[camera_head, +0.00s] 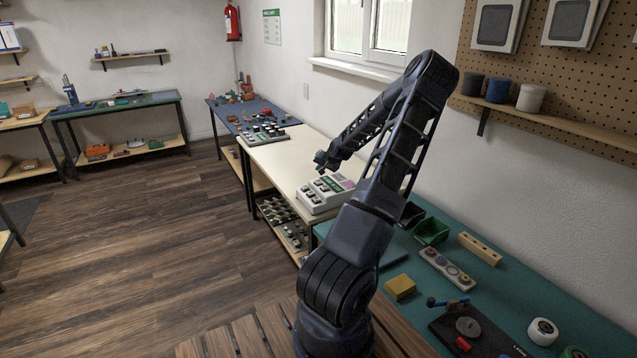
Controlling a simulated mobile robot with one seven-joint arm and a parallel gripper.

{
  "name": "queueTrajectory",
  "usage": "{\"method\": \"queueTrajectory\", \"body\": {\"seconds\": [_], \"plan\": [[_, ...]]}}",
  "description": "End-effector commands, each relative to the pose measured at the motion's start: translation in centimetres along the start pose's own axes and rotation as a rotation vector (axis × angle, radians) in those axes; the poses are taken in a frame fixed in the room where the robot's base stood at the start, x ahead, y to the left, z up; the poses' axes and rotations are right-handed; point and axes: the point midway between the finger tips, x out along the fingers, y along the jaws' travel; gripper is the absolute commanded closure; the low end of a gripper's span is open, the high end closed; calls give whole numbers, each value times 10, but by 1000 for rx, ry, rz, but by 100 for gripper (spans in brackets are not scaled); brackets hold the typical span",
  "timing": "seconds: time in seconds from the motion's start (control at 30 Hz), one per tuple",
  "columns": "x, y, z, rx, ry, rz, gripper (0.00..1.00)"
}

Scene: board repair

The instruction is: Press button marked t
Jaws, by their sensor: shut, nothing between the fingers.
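A pale box with several dark buttons and a pink-green part (313,204) sits on the cream tabletop, left of my arm. The marks on its buttons are too small to read, so I cannot tell which is marked t. My gripper (320,166) is small and dark in this view, shut and empty. It hangs above the far edge of the box, apparently clear of it. My arm hides part of the box's right side.
A second device with buttons (264,135) stands farther back by the blue mat. The teal bench (500,285) at right holds a green bin (431,231), a yellow block (400,287) and tools. A wall shelf (560,122) with jars is at upper right. The wooden floor at left is clear.

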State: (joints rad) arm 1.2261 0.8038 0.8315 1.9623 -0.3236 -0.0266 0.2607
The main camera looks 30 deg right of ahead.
Motion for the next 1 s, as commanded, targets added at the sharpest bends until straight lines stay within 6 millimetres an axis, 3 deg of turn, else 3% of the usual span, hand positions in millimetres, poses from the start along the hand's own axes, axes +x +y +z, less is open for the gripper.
{"method": "queueTrajectory", "body": {"seconds": [0.4,1.0], "plan": [[23,16,16,0,0,0,100],[24,17,17,0,0,0,100]]}}
